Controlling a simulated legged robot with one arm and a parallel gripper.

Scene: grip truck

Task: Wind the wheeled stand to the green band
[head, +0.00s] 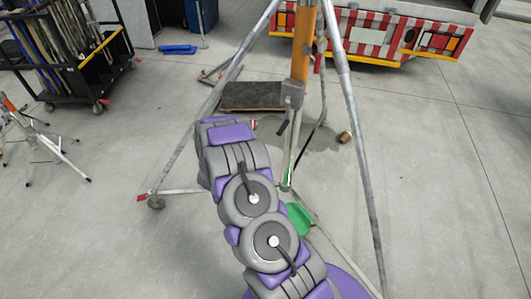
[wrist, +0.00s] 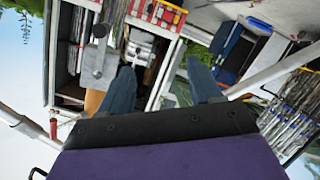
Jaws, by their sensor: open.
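The wheeled stand (head: 345,85) rises in the middle of the head view on splayed grey legs. It has an orange upper post (head: 302,45), a grey bracket (head: 293,93) with a dark handle below it, and a pale lower post. A narrow green mark shows low on this post, and a green piece (head: 299,218) lies by its foot; I cannot tell which is the band. My gripper (wrist: 160,68) is open and empty. In the wrist view, the stand's grey bracket (wrist: 97,66) is left of the fingers. My arm hides the fingers in the head view.
A black cart (head: 75,60) with poles stands at the upper left, with a smaller tripod (head: 40,140) below it. A red-and-white striped truck (head: 400,35) is at the back right. A dark board (head: 250,96) lies behind the stand. The floor at right is clear.

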